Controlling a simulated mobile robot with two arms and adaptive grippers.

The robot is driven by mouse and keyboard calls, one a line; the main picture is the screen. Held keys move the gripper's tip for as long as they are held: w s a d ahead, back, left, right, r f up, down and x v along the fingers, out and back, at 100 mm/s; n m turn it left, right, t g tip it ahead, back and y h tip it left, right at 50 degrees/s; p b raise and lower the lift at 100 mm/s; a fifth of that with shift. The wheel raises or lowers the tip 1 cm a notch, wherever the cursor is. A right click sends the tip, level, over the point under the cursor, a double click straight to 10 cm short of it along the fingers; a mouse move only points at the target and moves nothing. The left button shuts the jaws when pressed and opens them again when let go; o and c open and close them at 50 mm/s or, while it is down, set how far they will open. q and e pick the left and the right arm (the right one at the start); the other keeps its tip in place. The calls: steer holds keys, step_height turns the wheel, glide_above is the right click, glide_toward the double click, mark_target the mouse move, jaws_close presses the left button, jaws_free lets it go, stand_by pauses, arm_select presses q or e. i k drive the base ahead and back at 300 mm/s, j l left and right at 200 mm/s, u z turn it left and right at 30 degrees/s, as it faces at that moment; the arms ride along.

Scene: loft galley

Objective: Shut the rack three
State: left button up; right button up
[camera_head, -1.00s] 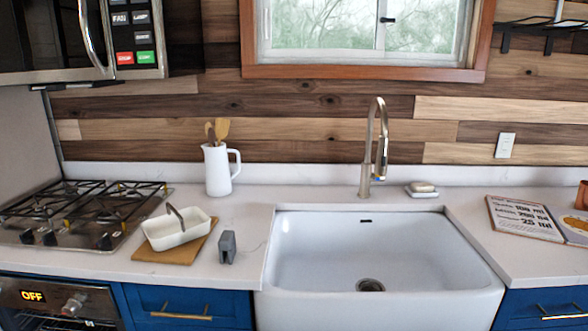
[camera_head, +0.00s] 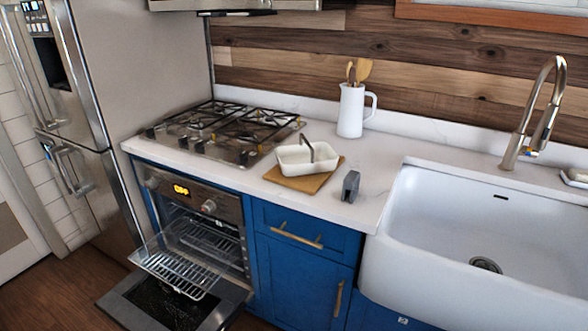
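The oven (camera_head: 207,205) is below the cooktop at the left of the counter, and its display reads OFF. Its door (camera_head: 225,307) is folded down open, low over the floor. A wire rack (camera_head: 160,262) sticks out of the oven above the open door. More wire racks (camera_head: 205,238) show inside the oven cavity, but I cannot tell how many there are or which one is rack three. Neither of my grippers is in view.
A fridge (camera_head: 105,150) stands left of the oven. Blue cabinets (camera_head: 300,275) with brass handles are to its right, then a white sink (camera_head: 470,230). The counter holds a white basket on a board and a white jug. Wooden floor (camera_head: 60,290) is clear in front of the fridge.

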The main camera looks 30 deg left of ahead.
mark_target(175, 288)
steer(key=u, duration=1.75)
